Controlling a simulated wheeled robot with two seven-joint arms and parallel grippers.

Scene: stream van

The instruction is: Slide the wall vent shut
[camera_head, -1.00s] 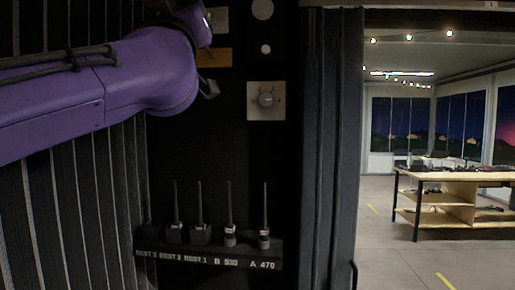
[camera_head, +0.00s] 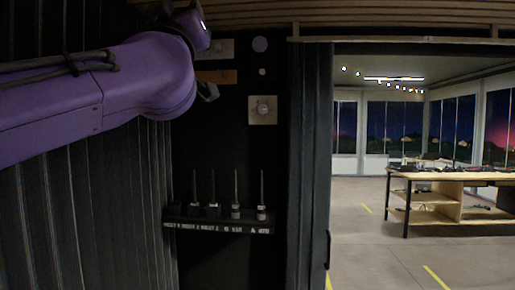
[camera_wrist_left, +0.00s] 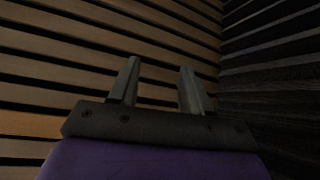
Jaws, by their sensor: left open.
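My left arm comes in from the left in the head view. Its gripper (camera_head: 208,92) is partly visible in front of the dark wall. The left wrist view shows the same gripper (camera_wrist_left: 160,88) open, its two fingers apart with nothing between them, facing wooden slats (camera_wrist_left: 60,60) and a dark ribbed surface. No wall vent can be made out for certain. A grey plate (camera_head: 221,48) and an orange-brown plate (camera_head: 227,76) on the dark wall are partly hidden by my arm. My right gripper is not in view.
A square plate with a knob (camera_head: 263,110) is on the dark wall. Below it, a shelf (camera_head: 220,226) holds several radios with upright antennas. A doorway opens on the right onto a room with a wooden table (camera_head: 455,178) and clear floor.

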